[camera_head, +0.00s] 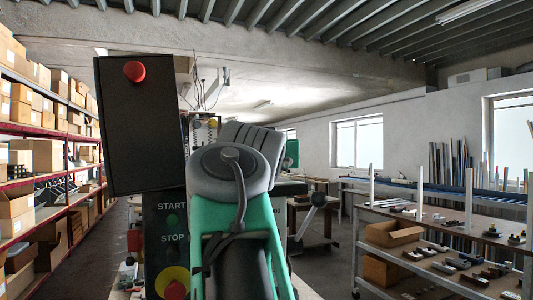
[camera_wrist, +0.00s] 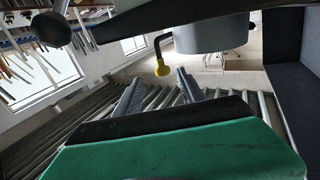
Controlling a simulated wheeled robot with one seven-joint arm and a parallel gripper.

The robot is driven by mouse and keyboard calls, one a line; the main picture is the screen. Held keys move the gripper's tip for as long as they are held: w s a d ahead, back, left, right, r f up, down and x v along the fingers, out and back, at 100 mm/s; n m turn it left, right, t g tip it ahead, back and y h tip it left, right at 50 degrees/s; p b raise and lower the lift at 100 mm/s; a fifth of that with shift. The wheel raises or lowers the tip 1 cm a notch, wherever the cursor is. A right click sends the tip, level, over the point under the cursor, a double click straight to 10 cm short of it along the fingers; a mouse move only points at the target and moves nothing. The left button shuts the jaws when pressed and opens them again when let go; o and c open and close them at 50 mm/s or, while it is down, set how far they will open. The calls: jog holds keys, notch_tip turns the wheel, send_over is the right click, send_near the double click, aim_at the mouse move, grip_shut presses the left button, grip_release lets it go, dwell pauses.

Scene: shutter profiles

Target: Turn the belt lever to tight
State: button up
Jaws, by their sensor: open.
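A lever with a dark ball knob (camera_head: 318,199) on a thin rod stands right of my arm in the head view. A similar ball knob (camera_wrist: 51,29) shows at the upper left of the wrist view, well to the side of my gripper. I cannot tell which is the belt lever. My arm hides the gripper in the head view.
A dark box with a red button (camera_head: 134,71) stands left of my arm, above a START/STOP panel (camera_head: 172,228). Racks of cartons (camera_head: 45,155) line the left. A parts table (camera_head: 440,225) stands at the right. An aisle lies at the left.

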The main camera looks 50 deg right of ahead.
jog(key=p+x, duration=0.1)
jog(key=x, duration=0.5)
jog(key=shift+w+p, duration=0.3)
jog(key=shift+p, duration=0.1)
jog(key=shift+f, duration=0.1)
jog(key=shift+c, duration=0.4)
grip_shut()
dwell(0.4)
